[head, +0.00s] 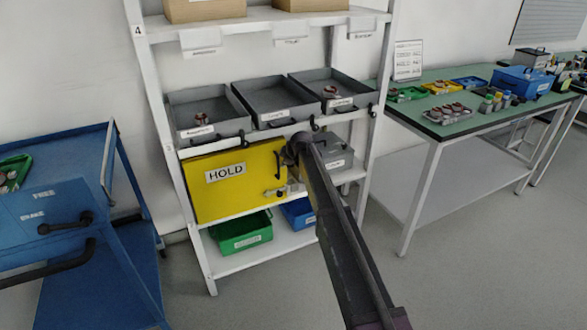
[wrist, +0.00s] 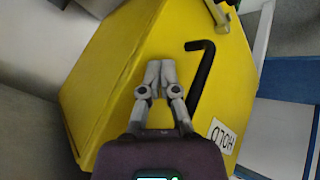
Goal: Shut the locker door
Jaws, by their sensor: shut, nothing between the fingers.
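The yellow locker (head: 230,195) sits on the middle shelf of a white rack, its front marked HOLD. Its door (wrist: 200,65) carries a black bar handle (head: 277,166), which shows larger in the wrist view (wrist: 203,65). The door looks flush or nearly flush with the body; I cannot tell whether a small gap remains.
Grey bins (head: 210,130) line the shelf above the locker. A green bin (head: 240,238) and a blue bin (head: 297,222) stand below. A blue cart (head: 60,215) is at left, a green-topped table (head: 462,124) at right. Floor between rack and table is clear.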

